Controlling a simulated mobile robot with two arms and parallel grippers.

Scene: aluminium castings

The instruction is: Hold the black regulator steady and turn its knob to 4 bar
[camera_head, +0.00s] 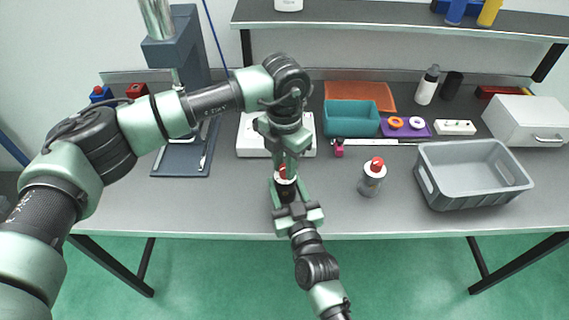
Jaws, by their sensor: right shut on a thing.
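The black regulator (286,190) stands near the front edge of the grey table, left of centre, with a pale and red part at its top. My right gripper (284,187), coming in from the front, is shut on its body, with a green finger on each side. My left gripper (289,167) points straight down from above, its fingertips at the regulator's top. Its fingers and wrist hide most of the knob, so I cannot tell whether they touch it or how far apart they are. The scale and knob setting are too small to read.
A grey-white cylinder with a red top (372,178) stands to the right, beside a grey crate (475,199). Behind are a white device (250,140), a teal bin (350,120), an orange tray (372,92) and a purple tray (405,131). The table's left front is clear.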

